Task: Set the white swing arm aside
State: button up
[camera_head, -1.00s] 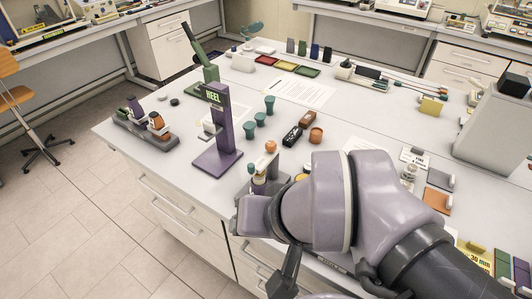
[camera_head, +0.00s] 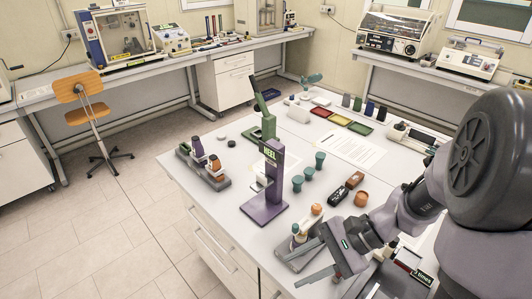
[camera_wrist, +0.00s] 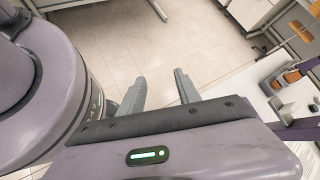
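My gripper (camera_head: 296,264) is at the near edge of the table, low in the head view. In the wrist view its two grey fingers (camera_wrist: 160,82) stand apart with nothing between them; floor tiles show behind. The purple stand marked HEEL (camera_head: 268,190) stands upright on the table, beyond and left of my gripper. A small whitish part (camera_head: 262,180) sits at its left side; it may be the white swing arm, but I cannot tell for sure. A grey base with teal and orange-topped pieces (camera_head: 302,236) is right beside my gripper and partly hidden by it.
A dark rack with small shoes (camera_head: 204,168) and a green stand (camera_head: 265,125) are farther back. Teal cups (camera_head: 309,174), an orange cup (camera_head: 361,199) and a dark shoe-like block (camera_head: 338,195) stand to the right. Bare tabletop (camera_head: 228,195) lies left of the purple stand.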

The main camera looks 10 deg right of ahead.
aim_at(308, 219)
jog(key=w+d+f+m+t+y+p, duration=0.1)
jog(key=w+d+f+m+t+p, duration=0.15)
jog(key=d+m+t, duration=0.4)
jog(key=w+d+f+m+t+y+p, duration=0.1)
jog(key=w+d+f+m+t+p, duration=0.2)
jog(key=d+m+t, duration=0.4)
jog(key=w+a+f+g, duration=0.1)
jog(key=w+a, duration=1)
jog(key=a, duration=0.1)
jog(key=shift+w, duration=0.15)
jog(key=shift+a+m, duration=0.1)
jog(key=shift+m, duration=0.15)
grip_shut()
jog(key=shift+f, duration=0.1)
